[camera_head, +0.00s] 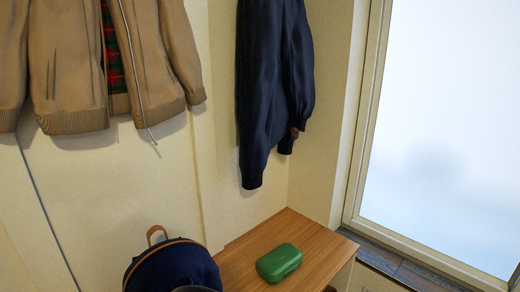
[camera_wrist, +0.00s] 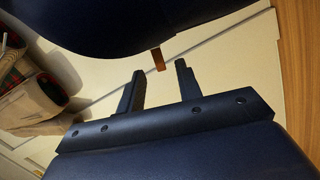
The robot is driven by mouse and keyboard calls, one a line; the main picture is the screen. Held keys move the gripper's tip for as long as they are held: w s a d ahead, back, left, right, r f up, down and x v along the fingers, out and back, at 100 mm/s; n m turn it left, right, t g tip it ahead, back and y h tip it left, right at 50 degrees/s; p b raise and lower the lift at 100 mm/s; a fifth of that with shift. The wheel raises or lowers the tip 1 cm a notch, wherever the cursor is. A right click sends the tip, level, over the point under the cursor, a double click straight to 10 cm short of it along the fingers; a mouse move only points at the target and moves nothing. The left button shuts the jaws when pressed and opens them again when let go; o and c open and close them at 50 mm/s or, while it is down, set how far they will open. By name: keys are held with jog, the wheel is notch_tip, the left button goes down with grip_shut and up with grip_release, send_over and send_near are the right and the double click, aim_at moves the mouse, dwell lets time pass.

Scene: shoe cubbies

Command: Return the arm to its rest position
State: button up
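My gripper (camera_wrist: 160,68) shows in the wrist view with its two dark fingers apart and nothing between them. Beyond the fingertips is a dark navy rounded shape (camera_wrist: 120,25) with a tan tab (camera_wrist: 157,60), apparently the navy backpack. I cannot tell how far the fingers are from it. In the head view, the gripper and arm cannot be made out clearly.
In the head view, the navy backpack (camera_head: 172,268) stands beside a green case (camera_head: 279,262) on a wooden bench top (camera_head: 243,253). A tan jacket (camera_head: 75,60) and a dark navy garment (camera_head: 268,80) hang above. A bright glazed panel (camera_head: 450,130) is at right.

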jog(key=v, duration=0.7)
jog(key=w+a+r+m, duration=0.1)
jog(key=w+a, duration=0.5)
jog(key=w, duration=0.2)
jog(key=shift+a, duration=0.3)
jog(key=shift+r, duration=0.1)
